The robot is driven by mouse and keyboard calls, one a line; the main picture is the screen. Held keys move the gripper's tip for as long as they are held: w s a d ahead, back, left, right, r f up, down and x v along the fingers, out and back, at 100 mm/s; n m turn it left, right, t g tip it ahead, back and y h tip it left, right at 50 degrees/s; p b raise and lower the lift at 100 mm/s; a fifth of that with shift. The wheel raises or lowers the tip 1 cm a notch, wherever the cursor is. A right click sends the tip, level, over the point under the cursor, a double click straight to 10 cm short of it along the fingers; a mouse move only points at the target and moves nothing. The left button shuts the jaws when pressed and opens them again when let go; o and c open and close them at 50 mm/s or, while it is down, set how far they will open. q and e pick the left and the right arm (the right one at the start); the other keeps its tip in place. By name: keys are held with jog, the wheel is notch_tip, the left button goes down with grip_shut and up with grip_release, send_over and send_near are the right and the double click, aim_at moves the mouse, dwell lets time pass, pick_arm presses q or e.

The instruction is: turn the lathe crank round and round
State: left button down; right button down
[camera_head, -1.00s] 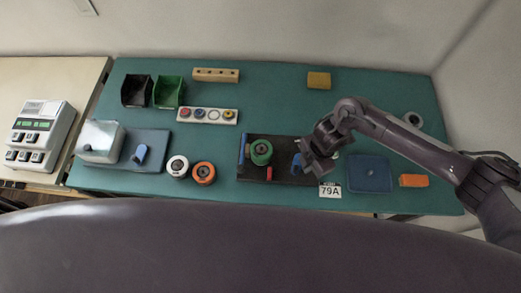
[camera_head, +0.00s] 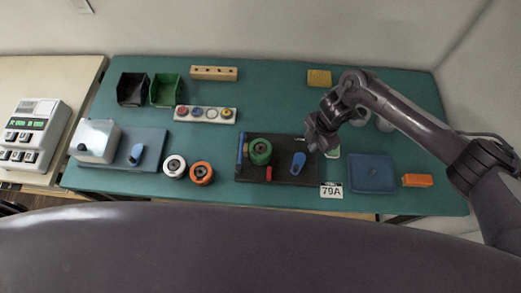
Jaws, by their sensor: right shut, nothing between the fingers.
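A black board (camera_head: 284,177) lies at the front middle of the green bench. It carries a green round part (camera_head: 260,151), a blue crank-like lever (camera_head: 298,163), a red piece (camera_head: 269,173) and a blue strip at its left end. The lever slants, with its wider end toward the front. My right gripper (camera_head: 316,148) is shut and empty, up and to the right of the lever, apart from it in the picture. Its height above the board is hard to tell. My left gripper is not in view.
A grey-blue base (camera_head: 150,160) with a white box (camera_head: 97,141) and a blue handle (camera_head: 136,153) stands left. White (camera_head: 174,166) and orange (camera_head: 201,173) rings lie between. A blue square tray (camera_head: 372,174) and orange block (camera_head: 417,180) are right.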

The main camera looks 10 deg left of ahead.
notch_tip(320, 180, up, 6)
jog(key=p, duration=0.5)
jog(key=shift+p, duration=0.4)
jog(key=shift+s, duration=0.1)
dwell(0.5)
